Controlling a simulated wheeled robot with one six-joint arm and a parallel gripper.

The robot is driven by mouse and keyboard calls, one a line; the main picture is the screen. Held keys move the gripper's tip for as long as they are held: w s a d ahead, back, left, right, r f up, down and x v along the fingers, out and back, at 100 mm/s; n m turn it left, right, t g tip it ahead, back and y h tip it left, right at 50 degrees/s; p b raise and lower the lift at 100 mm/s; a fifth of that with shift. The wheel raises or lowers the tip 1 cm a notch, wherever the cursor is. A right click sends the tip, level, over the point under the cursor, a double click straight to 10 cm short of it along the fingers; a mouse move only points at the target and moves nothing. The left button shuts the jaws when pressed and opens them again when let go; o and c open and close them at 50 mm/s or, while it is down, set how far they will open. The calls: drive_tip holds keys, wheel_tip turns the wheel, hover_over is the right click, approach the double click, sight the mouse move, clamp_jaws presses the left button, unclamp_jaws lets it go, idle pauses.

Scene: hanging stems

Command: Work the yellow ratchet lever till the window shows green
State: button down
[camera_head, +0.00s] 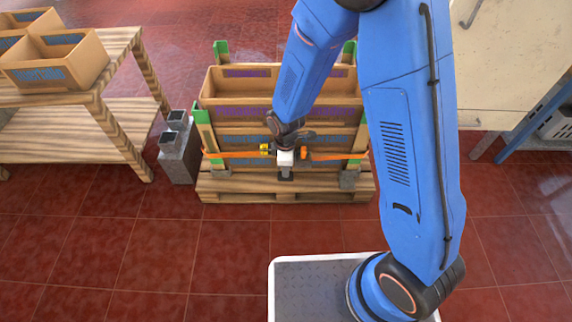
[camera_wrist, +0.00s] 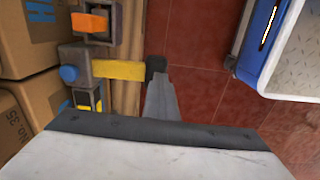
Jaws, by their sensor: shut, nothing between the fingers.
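The yellow lever (camera_wrist: 118,70) shows in the wrist view, extending right from a grey ratchet body (camera_wrist: 75,56) to a black end grip (camera_wrist: 156,64). A blue round knob sits at its left. A small window-like part (camera_wrist: 88,98) below the knob shows yellow and dark; I cannot make out green. In the head view the ratchet is mostly hidden behind my gripper (camera_head: 286,175), with a yellow patch (camera_head: 265,150) visible. My gripper is shut and empty. Its fingers (camera_wrist: 162,88) point at the black grip, with the tip close to it; contact is unclear.
An orange strap (camera_head: 235,154) crosses stacked crates (camera_head: 232,112) on a wooden pallet (camera_head: 230,190). Grey blocks (camera_head: 179,160) and a wooden table (camera_head: 128,105) stand left. Red tiled floor in front is clear.

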drive_tip(key=shift+f, duration=0.1)
drive_tip(key=shift+w+f, duration=0.25)
drive_tip(key=shift+f, duration=1.3)
